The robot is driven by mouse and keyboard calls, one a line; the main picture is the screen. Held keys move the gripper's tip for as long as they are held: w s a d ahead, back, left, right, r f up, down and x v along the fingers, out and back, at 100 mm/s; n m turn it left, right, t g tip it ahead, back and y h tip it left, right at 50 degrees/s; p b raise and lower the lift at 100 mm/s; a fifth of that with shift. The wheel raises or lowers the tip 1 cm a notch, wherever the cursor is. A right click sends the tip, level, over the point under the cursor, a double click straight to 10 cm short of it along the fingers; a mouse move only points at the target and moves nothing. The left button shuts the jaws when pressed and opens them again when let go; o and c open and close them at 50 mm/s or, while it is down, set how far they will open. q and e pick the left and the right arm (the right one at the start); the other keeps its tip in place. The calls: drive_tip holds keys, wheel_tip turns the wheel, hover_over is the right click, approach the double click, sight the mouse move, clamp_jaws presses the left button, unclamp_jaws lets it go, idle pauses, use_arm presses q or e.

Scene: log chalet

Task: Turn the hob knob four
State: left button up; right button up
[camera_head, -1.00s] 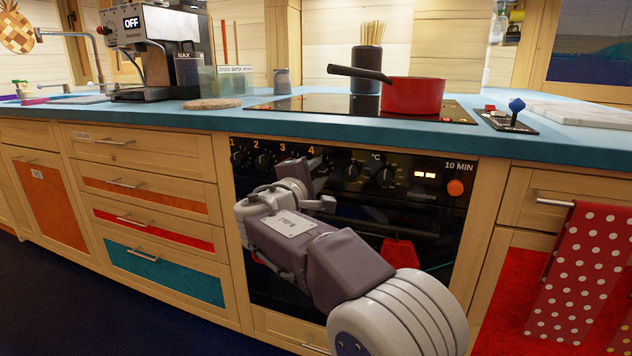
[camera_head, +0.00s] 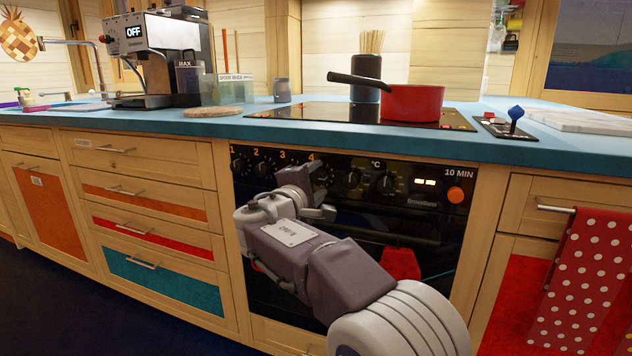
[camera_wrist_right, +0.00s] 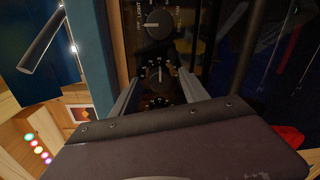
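Knob four (camera_wrist_right: 158,73) is a black round knob on the oven's dark front panel, the fourth from the left. In the head view my right gripper (camera_head: 322,190) is in front of it and hides most of it below the orange "4". In the right wrist view, the two fingers of my right gripper (camera_wrist_right: 159,90) are spread, one on each side of the knob. I cannot tell whether either finger touches it. My left gripper is not in view.
Knob three (camera_head: 288,166) and the off/light dial (camera_head: 352,177) sit close on either side. The oven handle and a red item (camera_head: 400,263) are below. The blue worktop (camera_head: 480,148) juts out above, with a red pan (camera_head: 415,103) on the hob (camera_head: 305,111).

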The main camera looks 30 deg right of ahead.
drive_tip(key=p+v, duration=0.3)
drive_tip(key=v, duration=0.6)
